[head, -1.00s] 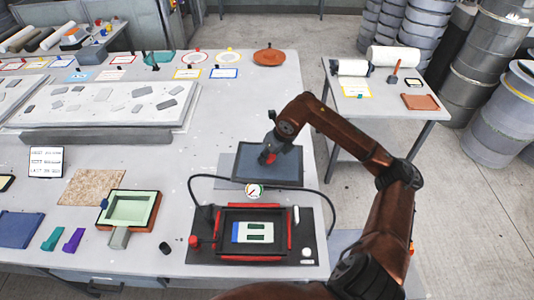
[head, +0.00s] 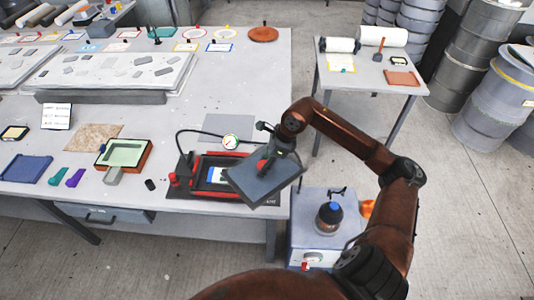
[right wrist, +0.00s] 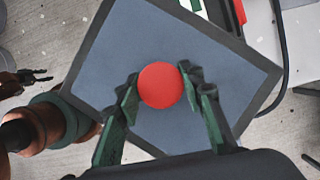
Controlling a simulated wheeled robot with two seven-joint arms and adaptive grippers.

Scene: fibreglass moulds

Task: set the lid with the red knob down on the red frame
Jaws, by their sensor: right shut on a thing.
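The lid is a dark blue-grey rectangular plate (head: 262,186) with a red knob (right wrist: 160,85) at its middle. My right gripper (head: 265,163) is shut on the knob, one finger on each side in the right wrist view. The lid hangs turned at an angle near the table's front right edge. In the head view it hides the right part of the red frame (head: 222,154), whose left and back sides show. A small red part of the frame's station shows in the right wrist view (right wrist: 240,11).
A round gauge (head: 230,140) with a black hose stands behind the frame. A grey patch (head: 229,126) lies bare behind that. A box with a dark round pot (head: 329,217) stands beyond the table's right edge.

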